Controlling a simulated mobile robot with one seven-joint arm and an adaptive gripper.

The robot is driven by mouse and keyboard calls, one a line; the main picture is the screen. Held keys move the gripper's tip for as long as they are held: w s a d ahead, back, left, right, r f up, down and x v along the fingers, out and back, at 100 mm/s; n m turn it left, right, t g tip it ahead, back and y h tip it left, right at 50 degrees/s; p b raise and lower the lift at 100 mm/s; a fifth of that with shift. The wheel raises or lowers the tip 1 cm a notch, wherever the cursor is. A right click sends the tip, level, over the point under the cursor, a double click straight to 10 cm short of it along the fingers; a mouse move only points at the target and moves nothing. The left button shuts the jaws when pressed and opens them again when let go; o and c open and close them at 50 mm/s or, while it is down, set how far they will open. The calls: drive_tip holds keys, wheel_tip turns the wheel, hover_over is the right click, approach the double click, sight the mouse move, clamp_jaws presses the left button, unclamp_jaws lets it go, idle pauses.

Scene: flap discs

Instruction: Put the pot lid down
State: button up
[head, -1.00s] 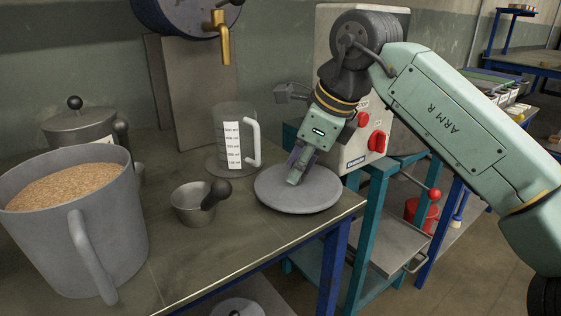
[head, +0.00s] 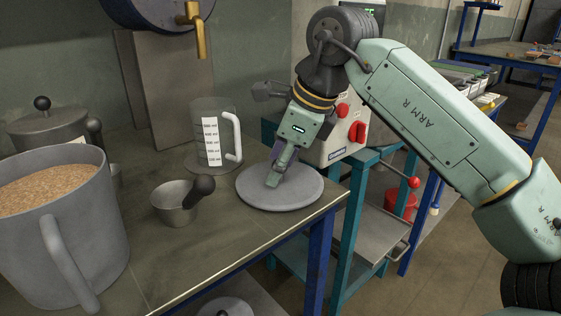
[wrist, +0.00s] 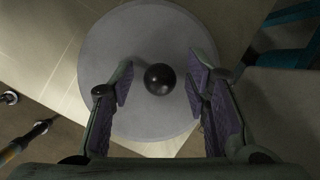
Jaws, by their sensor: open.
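The pot lid (head: 300,196) is a grey disc lying flat on the workbench near its right corner. In the wrist view the lid (wrist: 125,40) shows from above with its round black knob (wrist: 159,79). My gripper (head: 272,181) is over the middle of the lid, pointing down. In the wrist view my gripper (wrist: 160,84) is open, with one purple-padded finger on each side of the knob and a gap to it on both sides. In the head view the knob is hidden behind the fingers.
A measuring jug (head: 211,142) and a small metal scoop (head: 176,203) stand left of the lid. A large grey mug of grain (head: 75,235) and a lidded pot (head: 48,128) are farther left. The bench edge (head: 240,262) is close in front of the lid. A red-knobbed machine (head: 335,150) stands behind.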

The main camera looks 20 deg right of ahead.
drive_tip(key=shift+r, duration=0.1)
drive_tip(key=shift+r, duration=0.3)
drive_tip(key=p+v, duration=0.1)
drive_tip(key=v, duration=1)
drive_tip(key=shift+s+r, duration=0.15)
drive_tip(key=shift+r, duration=0.05)
drive_tip(key=shift+s+d, duration=0.1)
drive_tip(key=shift+d, duration=0.1)
